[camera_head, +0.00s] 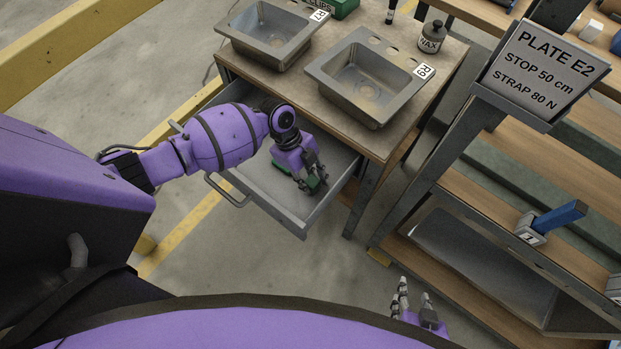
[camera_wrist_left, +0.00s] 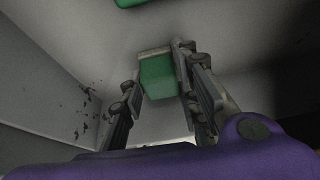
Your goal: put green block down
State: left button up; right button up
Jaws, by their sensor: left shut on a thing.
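The green block (camera_wrist_left: 157,77) sits between the two fingers of my left gripper (camera_wrist_left: 160,66), which is shut on it. In the head view my left gripper (camera_head: 313,178) is low inside the open grey drawer (camera_head: 262,196), and a little of the green block (camera_head: 314,185) shows by its fingertips. I cannot tell whether the block touches the drawer floor. Another green thing (camera_wrist_left: 131,2) is cut off at the top of the left wrist view. My right gripper (camera_head: 413,302) is at the bottom of the head view, its fingers apart and empty.
The drawer hangs out of a wooden bench carrying two metal sinks (camera_head: 270,38) (camera_head: 368,82) and a wax bottle (camera_head: 432,37). A shelf rack with a plate sign (camera_head: 540,68) stands at the right. A blue-handled tool (camera_head: 558,217) lies on its shelf.

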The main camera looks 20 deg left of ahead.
pick_arm(q)
jog(key=shift+f, duration=0.15)
jog(key=o, duration=1)
jog(key=shift+w+r, duration=0.1)
jog(key=shift+r, duration=0.25)
jog(key=v, duration=1.1)
jog(key=shift+a+r, duration=0.2)
jog(key=shift+r, duration=0.1)
